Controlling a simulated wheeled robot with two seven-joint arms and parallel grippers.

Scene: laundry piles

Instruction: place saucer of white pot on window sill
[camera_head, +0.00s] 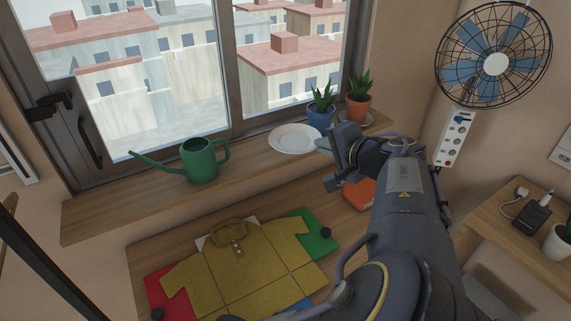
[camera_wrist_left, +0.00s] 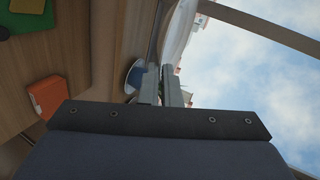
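A round white saucer (camera_head: 294,138) is over the window sill (camera_head: 120,208), left of my left gripper (camera_head: 325,146); I cannot tell whether it touches the wood. In the left wrist view the saucer (camera_wrist_left: 178,30) shows close and tilted, its near edge reaching between my left fingertips (camera_wrist_left: 161,72), which are nearly together and appear to pinch it. The fingertips are partly hidden in the head view. The white pot (camera_head: 558,242) with a green plant stands on the right-hand shelf, cut by the picture edge. My right gripper is not in view.
A blue pot (camera_head: 320,116) and a terracotta pot (camera_head: 358,107) stand at the sill's right end. A green watering can (camera_head: 199,160) stands left. The sill between can and saucer is bare. Below lie a yellow shirt (camera_head: 240,265) and an orange book (camera_head: 358,195).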

